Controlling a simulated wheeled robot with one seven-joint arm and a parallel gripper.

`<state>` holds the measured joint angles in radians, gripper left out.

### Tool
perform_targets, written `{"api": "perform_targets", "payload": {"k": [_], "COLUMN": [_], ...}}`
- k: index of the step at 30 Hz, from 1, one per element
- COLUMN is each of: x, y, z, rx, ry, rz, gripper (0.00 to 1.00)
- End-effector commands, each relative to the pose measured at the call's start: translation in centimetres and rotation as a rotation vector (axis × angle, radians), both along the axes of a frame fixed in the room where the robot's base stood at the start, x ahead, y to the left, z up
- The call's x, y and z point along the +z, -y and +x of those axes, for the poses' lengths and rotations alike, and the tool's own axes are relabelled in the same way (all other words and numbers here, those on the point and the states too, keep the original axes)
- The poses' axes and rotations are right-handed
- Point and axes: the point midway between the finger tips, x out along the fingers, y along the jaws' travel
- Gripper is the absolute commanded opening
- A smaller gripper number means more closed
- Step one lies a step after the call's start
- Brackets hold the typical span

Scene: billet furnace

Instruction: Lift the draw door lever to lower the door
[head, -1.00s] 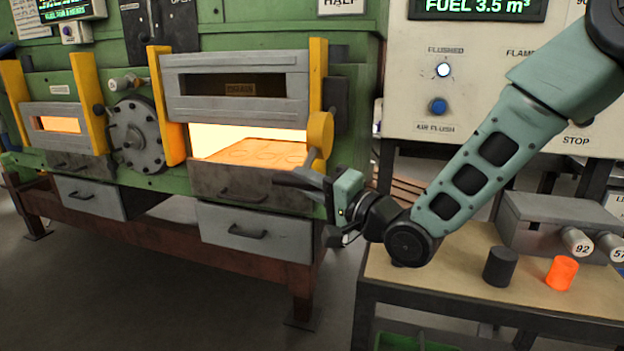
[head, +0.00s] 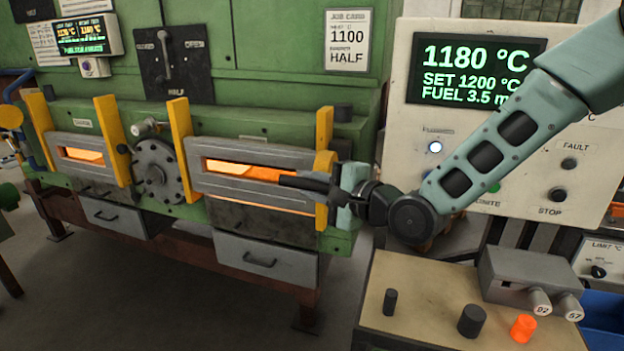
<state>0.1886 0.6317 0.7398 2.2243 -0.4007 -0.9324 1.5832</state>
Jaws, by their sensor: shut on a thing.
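The draw door (head: 250,158) is a grey framed panel on the right of the green furnace. It is down over its opening, with orange glow showing through its slot. The draw door lever (head: 325,162) has a round yellow end at the door's right yellow guide; the rest of it is hidden. My gripper (head: 302,184) reaches in from the right, its dark fingers at the lever in front of the door's right end. It is shut on the lever, though the contact itself is hard to see.
The left door (head: 92,150) also glows through its slot. Grey drawers (head: 265,258) sit below. A bench (head: 410,335) at lower right carries dark cylinders (head: 472,320), an orange cylinder (head: 523,328) and a grey box (head: 530,275). The control panel (head: 420,120) stands behind my arm.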

Motion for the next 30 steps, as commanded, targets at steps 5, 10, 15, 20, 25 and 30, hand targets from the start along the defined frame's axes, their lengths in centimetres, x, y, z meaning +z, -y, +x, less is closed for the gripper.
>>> {"api": "perform_targets", "payload": {"k": [5,10,15,20,25,30], "x": [4.2,6.3,7.7,8.6,9.1,9.3], "y": [0.5,0.9,1.2,1.4,1.5,1.6], "z": [1.1,2.1,3.0,3.7,4.1,4.3], "rx": [-0.004,-0.004,-0.004,-0.002,-0.002,-0.003], "ry": [-0.097,-0.180,-0.201,-0.200,-0.200,-0.196], "rz": [0.039,0.070,0.076,0.076,0.075,0.074], "gripper": [0.00,0.00,0.00,0.00,0.00,0.00]}}
